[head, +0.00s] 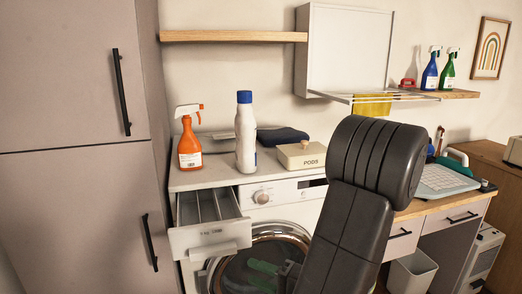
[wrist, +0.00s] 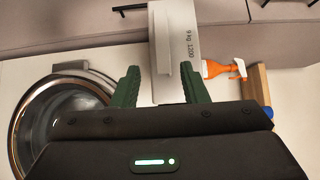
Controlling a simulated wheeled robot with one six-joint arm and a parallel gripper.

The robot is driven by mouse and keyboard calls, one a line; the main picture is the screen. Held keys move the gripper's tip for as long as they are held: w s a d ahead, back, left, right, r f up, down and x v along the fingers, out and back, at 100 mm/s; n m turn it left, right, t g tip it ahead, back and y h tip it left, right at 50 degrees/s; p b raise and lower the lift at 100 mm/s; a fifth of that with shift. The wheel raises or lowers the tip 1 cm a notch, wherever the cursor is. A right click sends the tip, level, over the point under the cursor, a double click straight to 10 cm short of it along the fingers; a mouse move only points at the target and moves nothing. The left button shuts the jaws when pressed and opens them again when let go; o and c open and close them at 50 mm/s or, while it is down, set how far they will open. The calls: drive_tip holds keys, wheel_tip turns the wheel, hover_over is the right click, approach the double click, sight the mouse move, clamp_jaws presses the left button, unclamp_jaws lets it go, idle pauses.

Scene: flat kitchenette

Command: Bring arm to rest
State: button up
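The detergent drawer (head: 208,238) is pulled out at the machine's upper left. Its white front (wrist: 178,60) shows beyond and between the fingers in the wrist view, and they look apart from it. My dark arm crosses the head view and hides part of the machine and counter.
The round washer door (head: 300,232) is shut. An orange spray bottle (head: 190,150), a white bottle with a blue cap (head: 246,140) and a PODS box (head: 301,156) stand on top. A tall cabinet (head: 75,210) is at left. A white bin (head: 412,274) stands under the desk.

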sight(217, 254)
drive_tip(key=shift+p+x, duration=0.5)
drive_tip(key=shift+x, duration=5.25)
drive_tip(key=shift+w+a, duration=0.2)
drive_tip(key=shift+w, duration=0.1)
